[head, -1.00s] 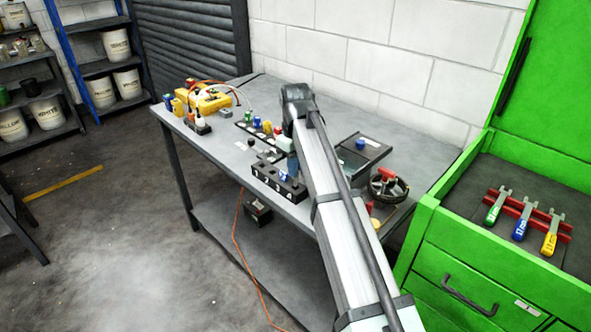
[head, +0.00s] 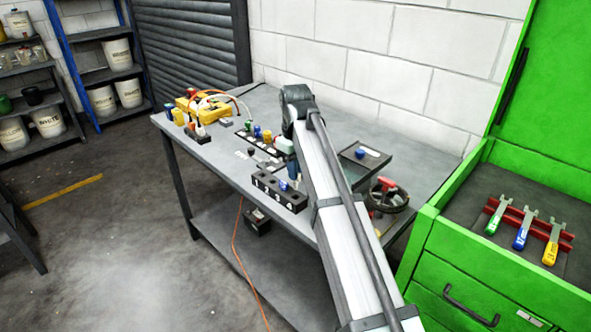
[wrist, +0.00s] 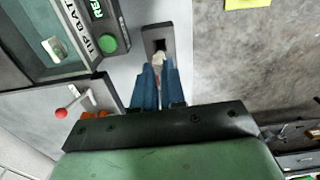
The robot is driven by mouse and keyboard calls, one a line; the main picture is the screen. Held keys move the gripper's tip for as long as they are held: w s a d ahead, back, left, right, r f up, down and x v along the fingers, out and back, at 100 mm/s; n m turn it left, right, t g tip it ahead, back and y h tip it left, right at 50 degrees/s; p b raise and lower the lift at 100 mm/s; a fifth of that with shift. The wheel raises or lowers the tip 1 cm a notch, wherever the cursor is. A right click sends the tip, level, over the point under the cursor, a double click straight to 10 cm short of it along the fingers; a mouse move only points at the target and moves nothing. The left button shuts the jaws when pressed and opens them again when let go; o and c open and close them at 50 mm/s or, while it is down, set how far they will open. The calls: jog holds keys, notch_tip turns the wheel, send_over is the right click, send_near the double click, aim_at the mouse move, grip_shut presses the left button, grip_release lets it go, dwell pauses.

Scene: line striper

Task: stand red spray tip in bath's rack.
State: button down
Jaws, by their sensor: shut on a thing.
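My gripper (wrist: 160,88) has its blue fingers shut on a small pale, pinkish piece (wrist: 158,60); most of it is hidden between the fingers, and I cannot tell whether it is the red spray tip. Beyond the fingertips is a dark block with a square hole (wrist: 158,33); I cannot tell whether the piece touches it. The tip bath (wrist: 100,14) is at the upper left of the wrist view, with lettering, a green button and a pale piece inside. In the head view my gripper (head: 293,170) is behind the numbered black block (head: 278,194), partly hidden by my arm.
A red ball-ended lever (wrist: 61,113) is left of my fingers. On the bench (head: 215,150) stand several coloured tips (head: 257,132) and a yellow case (head: 205,106). A dark tray (head: 374,154) and a wheel-like part (head: 388,197) are right of my arm. A green cabinet (head: 480,240) stands at the right.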

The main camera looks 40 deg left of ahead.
jog(key=shift+n, duration=0.6)
jog(key=shift+w+a+r+n, duration=0.25)
jog(key=shift+a+r+n, duration=0.05)
jog(key=shift+a+r, duration=0.1)
jog(key=w+d+r+m, duration=0.1)
jog(key=w+d+r, duration=0.1)
jog(key=w+d, duration=0.4)
jog(key=w+d+r+m, duration=0.1)
jog(key=w+d+r, duration=0.15)
jog(key=w, duration=0.65)
jog(key=shift+d+f, duration=0.15)
jog(key=shift+f, duration=1.5)
jog(key=shift+d+f, duration=0.1)
jog(key=shift+f, duration=1.5)
jog(key=shift+f, duration=2.05)
jog(key=c, duration=0.8)
grip_release()
jog(key=shift+r, duration=0.2)
